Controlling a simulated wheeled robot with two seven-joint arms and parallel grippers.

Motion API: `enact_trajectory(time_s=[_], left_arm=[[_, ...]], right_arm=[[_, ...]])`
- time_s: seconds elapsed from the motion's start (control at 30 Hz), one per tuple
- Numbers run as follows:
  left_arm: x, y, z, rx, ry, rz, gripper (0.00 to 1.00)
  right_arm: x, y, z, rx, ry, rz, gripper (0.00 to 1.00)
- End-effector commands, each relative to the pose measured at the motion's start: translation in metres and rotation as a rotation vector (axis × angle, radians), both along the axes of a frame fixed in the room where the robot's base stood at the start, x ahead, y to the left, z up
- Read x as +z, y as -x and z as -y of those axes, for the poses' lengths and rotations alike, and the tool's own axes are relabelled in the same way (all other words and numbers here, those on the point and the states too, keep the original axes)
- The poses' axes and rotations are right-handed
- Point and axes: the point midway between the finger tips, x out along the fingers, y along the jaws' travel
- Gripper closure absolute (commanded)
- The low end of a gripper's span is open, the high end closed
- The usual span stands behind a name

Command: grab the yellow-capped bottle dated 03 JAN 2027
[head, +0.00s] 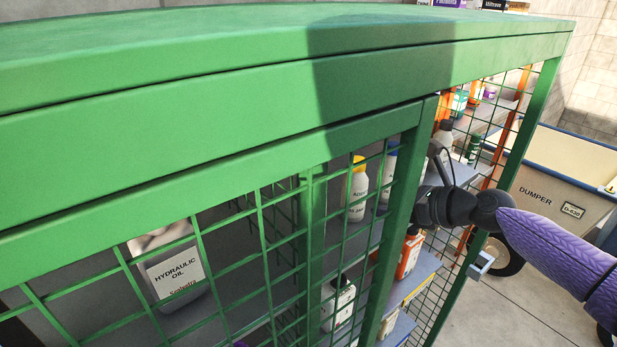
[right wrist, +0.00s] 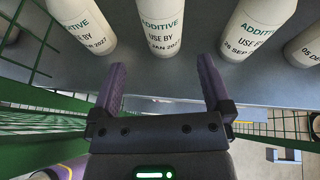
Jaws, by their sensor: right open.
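In the head view a white bottle with a yellow cap (head: 357,188) stands on a shelf inside the green cage, behind the mesh. Its label reads ADDITIVE; its date is too small to read. In the right wrist view, several pale ADDITIVE bottles stand in a row, their caps out of frame. My right gripper (right wrist: 162,70) is open and empty, its fingers pointing at the middle bottle (right wrist: 163,25), whose date ends in JAN 2027 with the day unclear. The left bottle (right wrist: 82,22) also shows JAN 2027; the right one (right wrist: 256,25) shows SEP. My left gripper is not in view.
A green cage post (head: 402,230) and mesh stand beside my right wrist. A blue-capped bottle (head: 389,172) is right of the yellow-capped one. A hydraulic oil jug (head: 175,275) sits behind the near mesh. A dumper (head: 555,195) stands beyond the cage.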

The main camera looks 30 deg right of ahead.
Motion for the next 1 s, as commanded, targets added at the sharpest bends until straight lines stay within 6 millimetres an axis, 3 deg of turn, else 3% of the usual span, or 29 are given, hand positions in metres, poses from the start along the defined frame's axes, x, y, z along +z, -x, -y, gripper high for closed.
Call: enact_trajectory(time_s=[0.07, 0.3, 0.63, 1.0], left_arm=[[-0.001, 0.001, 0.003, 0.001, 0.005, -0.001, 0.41], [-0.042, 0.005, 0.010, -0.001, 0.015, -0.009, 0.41], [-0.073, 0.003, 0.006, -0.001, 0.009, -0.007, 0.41], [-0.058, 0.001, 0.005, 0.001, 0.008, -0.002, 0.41]], right_arm=[[0.005, -0.005, -0.004, 0.005, -0.022, 0.002, 0.00], [-0.017, -0.040, -0.013, 0.006, -0.023, 0.004, 0.00], [-0.020, -0.059, -0.015, 0.002, -0.022, 0.006, 0.00], [-0.019, -0.078, -0.019, -0.002, -0.031, 0.006, 0.00]])
